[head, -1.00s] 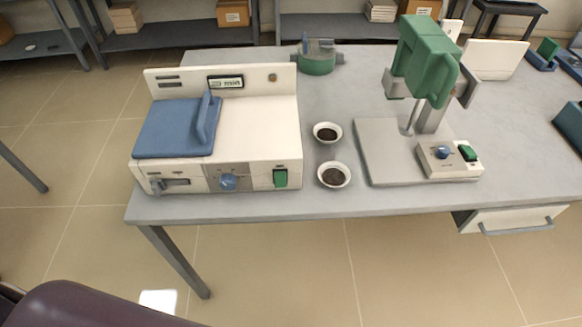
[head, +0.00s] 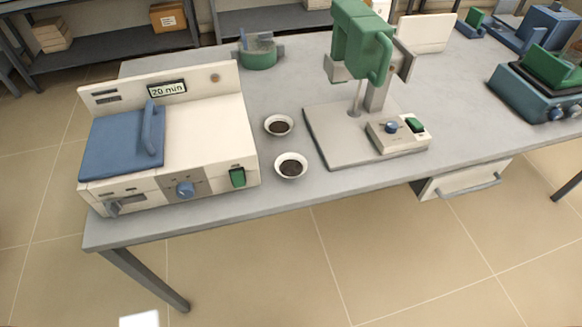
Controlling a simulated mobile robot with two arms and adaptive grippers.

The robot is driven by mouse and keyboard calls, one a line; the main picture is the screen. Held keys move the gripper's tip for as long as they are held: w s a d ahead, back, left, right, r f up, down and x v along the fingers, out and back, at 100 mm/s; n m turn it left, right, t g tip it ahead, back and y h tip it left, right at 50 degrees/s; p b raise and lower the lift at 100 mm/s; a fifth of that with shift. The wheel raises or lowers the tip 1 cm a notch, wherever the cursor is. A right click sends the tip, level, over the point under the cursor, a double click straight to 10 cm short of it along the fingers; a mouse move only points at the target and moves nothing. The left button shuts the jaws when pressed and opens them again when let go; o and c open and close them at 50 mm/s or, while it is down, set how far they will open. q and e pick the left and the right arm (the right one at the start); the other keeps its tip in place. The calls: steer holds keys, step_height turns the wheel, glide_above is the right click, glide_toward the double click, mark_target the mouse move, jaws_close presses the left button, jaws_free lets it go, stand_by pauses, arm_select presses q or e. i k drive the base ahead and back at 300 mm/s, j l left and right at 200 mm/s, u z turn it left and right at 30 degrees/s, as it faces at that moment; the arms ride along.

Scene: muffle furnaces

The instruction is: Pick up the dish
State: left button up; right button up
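Two small white dishes with dark contents stand on the grey table between the furnace and the stand device. The nearer dish (head: 291,166) is close to the table's front edge. The farther dish (head: 278,125) is just behind it. Which of them the task means cannot be told. Neither of my grippers shows in the head view.
A white muffle furnace (head: 208,128) with a blue lid and a "20 min" display is left of the dishes. A green-headed stand device (head: 340,140) is to their right. A round green device (head: 260,60) sits behind. The grey table (head: 230,205) has clear space around the dishes.

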mark_target(290, 166)
steer(key=j+u, duration=0.4)
steer(key=i+j+u, duration=0.15)
steer(key=u, duration=0.25)
steer(key=l+u, duration=0.25)
steer(key=l, duration=0.25)
steer(key=k+l+u, duration=0.1)
steer(key=l+u, duration=0.2)
steer(key=l, duration=0.15)
steer(key=k+l+u, duration=0.25)
steer(key=l, duration=0.2)
steer(key=i+l, duration=0.05)
steer(key=i, duration=0.05)
